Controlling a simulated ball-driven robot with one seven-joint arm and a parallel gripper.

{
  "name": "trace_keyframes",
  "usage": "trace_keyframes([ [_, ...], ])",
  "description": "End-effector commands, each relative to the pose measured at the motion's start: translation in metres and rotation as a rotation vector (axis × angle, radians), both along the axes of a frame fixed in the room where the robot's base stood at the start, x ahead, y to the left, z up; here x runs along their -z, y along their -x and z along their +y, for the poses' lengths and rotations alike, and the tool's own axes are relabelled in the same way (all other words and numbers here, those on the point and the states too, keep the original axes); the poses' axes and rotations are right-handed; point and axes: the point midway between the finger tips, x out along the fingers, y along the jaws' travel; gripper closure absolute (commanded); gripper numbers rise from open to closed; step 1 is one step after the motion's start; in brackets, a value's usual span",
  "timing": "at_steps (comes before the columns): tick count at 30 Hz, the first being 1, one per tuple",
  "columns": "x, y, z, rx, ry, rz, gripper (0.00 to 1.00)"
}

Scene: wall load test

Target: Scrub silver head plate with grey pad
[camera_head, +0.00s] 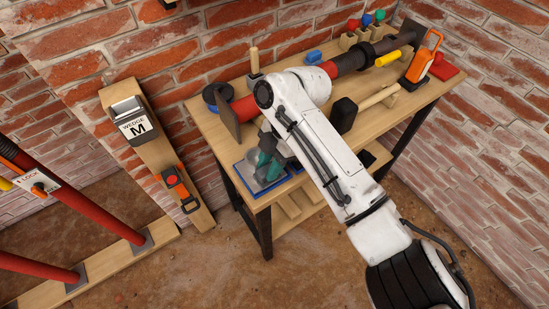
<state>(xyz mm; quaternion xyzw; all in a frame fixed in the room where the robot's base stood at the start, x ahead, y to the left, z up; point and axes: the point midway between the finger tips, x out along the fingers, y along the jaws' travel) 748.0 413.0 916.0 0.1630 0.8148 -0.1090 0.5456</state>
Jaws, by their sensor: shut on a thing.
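My white arm reaches over the wooden workbench, and my gripper (266,158) is low at its front left corner, over a shallow blue tray (245,180). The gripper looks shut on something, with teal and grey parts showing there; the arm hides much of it. A greyish shape (256,156) beside the fingers may be the grey pad, but I cannot tell its edges. A red and dark prop lies along the bench. A flat dark grey-brown plate (226,118) stands at its left end, apart from my gripper. Another plate (424,36) is at its far right end.
A black disc (217,94), a wooden-handled tool (255,62), a mallet (345,114) and an orange device (423,58) are on the bench. Brick walls stand behind and right. A post with a wedge box (134,124) leans left. The front floor is clear.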

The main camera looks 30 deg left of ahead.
Motion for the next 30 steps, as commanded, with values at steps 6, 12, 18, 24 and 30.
trace_keyframes([
  [6,0.0,0.019,0.007,-0.007,0.0,0.008,0.93],
  [12,0.0,0.034,0.014,-0.007,0.0,0.007,0.93],
  [18,0.0,0.04,0.016,-0.004,0.0,0.006,0.93],
  [24,0.0,0.039,0.016,-0.003,0.001,0.004,0.93],
  [30,-0.011,0.038,0.016,-0.003,0.0,0.003,0.93],
])
